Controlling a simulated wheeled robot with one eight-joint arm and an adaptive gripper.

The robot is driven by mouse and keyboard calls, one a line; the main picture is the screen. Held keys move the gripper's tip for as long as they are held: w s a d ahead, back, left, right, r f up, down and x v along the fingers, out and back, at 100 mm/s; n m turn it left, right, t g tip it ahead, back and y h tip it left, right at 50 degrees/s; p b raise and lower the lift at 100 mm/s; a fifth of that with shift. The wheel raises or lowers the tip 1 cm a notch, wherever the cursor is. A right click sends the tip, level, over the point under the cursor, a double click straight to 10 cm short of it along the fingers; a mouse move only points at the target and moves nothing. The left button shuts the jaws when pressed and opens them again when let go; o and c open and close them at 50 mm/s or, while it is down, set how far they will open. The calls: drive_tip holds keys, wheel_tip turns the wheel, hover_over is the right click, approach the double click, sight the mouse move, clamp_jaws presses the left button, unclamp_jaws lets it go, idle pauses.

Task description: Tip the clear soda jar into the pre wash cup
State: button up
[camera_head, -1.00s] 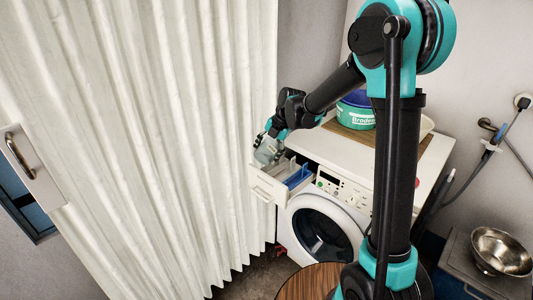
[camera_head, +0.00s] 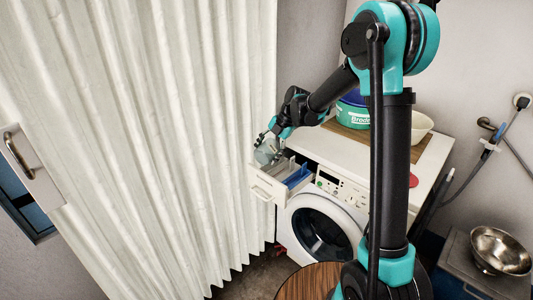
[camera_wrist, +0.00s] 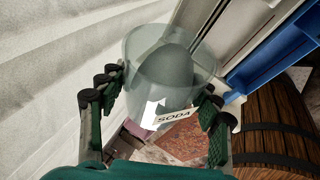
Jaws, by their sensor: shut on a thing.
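The clear soda jar (camera_wrist: 146,50) is see-through with a white SODA label, and a grey rounded mass shows inside it. My gripper (camera_wrist: 158,110) is shut on it, with dark pads on both sides of the jar. In the head view the jar (camera_head: 266,152) hangs tilted from my gripper (camera_head: 275,136), just above the left part of the open washer drawer (camera_head: 268,184). The drawer has pale compartments and a blue one (camera_head: 298,177). I cannot tell which compartment is the pre wash cup, nor whether anything is pouring.
The white washing machine (camera_head: 345,205) carries a board with a teal tub (camera_head: 354,117) and a pale bowl (camera_head: 421,127). A pleated curtain (camera_head: 150,130) is close on the left. A round wooden top (camera_head: 308,281) stands in front. A metal bowl (camera_head: 499,251) is at right.

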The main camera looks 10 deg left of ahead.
drive_tip(key=shift+w+d+r+g+y, duration=0.2)
drive_tip(key=shift+w+g+y, duration=0.1)
drive_tip(key=shift+g, duration=0.1)
drive_tip(key=shift+r+g+y, duration=0.2)
drive_tip(key=shift+g+y, duration=0.1)
drive_tip(key=shift+g, duration=0.1)
idle(0.4)
drive_tip(key=shift+w+d+r+m+g+y, duration=0.15)
drive_tip(key=shift+w+r+m+g+y, duration=0.25)
drive_tip(key=shift+g, duration=0.4)
idle(0.6)
drive_tip(key=shift+w+d+r+g+y, duration=0.1)
drive_tip(key=shift+w+r+g+y, duration=0.05)
drive_tip(key=shift+g+y, duration=0.35)
